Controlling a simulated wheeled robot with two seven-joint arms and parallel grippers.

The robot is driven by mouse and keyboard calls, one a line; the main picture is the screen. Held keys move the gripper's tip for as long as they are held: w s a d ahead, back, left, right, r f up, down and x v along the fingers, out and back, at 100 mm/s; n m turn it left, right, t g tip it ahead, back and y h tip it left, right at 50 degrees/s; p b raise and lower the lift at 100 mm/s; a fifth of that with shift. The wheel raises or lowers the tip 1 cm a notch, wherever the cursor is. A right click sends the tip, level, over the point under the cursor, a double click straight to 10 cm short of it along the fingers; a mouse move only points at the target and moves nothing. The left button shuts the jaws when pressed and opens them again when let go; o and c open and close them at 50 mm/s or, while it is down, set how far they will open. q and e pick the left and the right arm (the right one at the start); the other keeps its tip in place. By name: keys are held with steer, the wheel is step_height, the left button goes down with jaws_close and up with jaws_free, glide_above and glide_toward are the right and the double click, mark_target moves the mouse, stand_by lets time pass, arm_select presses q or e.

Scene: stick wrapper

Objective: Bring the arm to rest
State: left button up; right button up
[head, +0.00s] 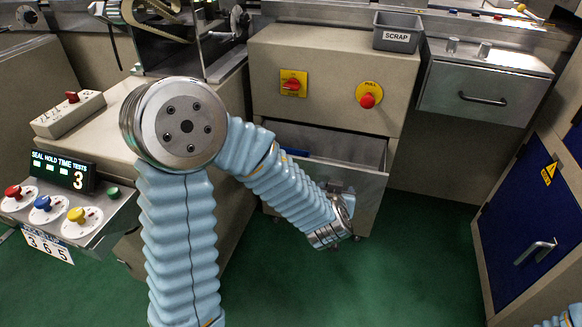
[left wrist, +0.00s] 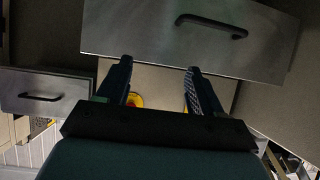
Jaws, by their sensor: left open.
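My left arm (head: 180,230) rises from the bottom of the head view, bends at a large round joint and slopes down right. Its wrist (head: 328,234) is in front of the pulled-out drawer (head: 350,180) of the beige cabinet. The gripper itself is mostly hidden there by the wrist. In the left wrist view my left gripper (left wrist: 160,66) is open, its two dark fingers wide apart with nothing held between them. A grey metal front with a black handle (left wrist: 212,26) lies beyond the fingertips. Only a bit of my right arm (head: 563,319) shows at the bottom right corner.
The beige cabinet carries a yellow-backed red knob (head: 292,84), a red pull button (head: 368,98) and a SCRAP bin (head: 397,33). A shut metal drawer (head: 480,92) and a blue door (head: 530,215) are right. A button panel (head: 65,215) is left. Green floor is clear below.

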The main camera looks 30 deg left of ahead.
stand_by(0.4)
arm_select(q)
steer(key=s+d+f+m+g+h, duration=0.25)
steer(key=s+f+g, duration=0.75)
steer(key=s+f, duration=0.7)
steer(key=s+d+f+g+h, duration=0.3)
steer(key=s+d+f+h, duration=0.25)
steer(key=d+f, duration=0.2)
steer(key=f, duration=0.1)
steer(key=w+f+t, duration=0.1)
steer(key=f, duration=0.1)
steer(key=w+f+t, duration=0.1)
steer(key=f, duration=0.1)
steer(key=shift+a+n, duration=0.25)
steer(key=shift+n, duration=0.1)
arm_select(e)
steer(key=shift+s+a, duration=0.25)
steer(key=shift+a, duration=0.35)
steer(key=shift+s+a, duration=0.2)
steer(key=shift+a, duration=0.35)
arm_select(q)
steer(key=shift+c, duration=0.2)
